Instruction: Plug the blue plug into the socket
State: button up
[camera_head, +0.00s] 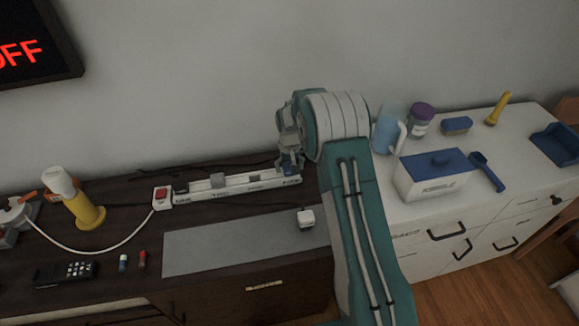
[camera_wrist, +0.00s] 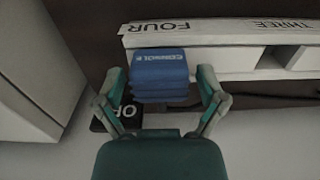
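The blue plug (camera_wrist: 160,68) has white lettering on its top and shows between my fingers in the wrist view. In the head view, a small blue part of it (camera_head: 291,171) shows beneath my gripper (camera_head: 288,158). My gripper (camera_wrist: 161,80) is open, with one finger on each side of the plug and a small gap at each side. The plug is at the end of the white power strip (camera_head: 235,189) labelled FOUR, at its socket area (camera_wrist: 215,61). I cannot tell whether its prongs are in the socket.
A black piece with white letters (camera_wrist: 129,115) lies beside my left finger. A white cabinet (camera_head: 455,215) stands at right.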

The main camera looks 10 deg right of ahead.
aim_at(289, 164)
dwell(0.3)
notch_tip(289, 164, up, 12)
dwell(0.5)
dwell(0.4)
jog(key=s+r+t, duration=0.3)
jog(key=s+r, duration=1.2)
jog(key=r, duration=0.2)
jog(key=s+r+t, duration=0.1)
jog(key=s+t, duration=0.1)
jog(key=s, duration=1.9)
jog(key=shift+s+r+t, duration=0.25)
jog(key=shift+s+t, duration=0.05)
jog(key=shift+s, duration=0.05)
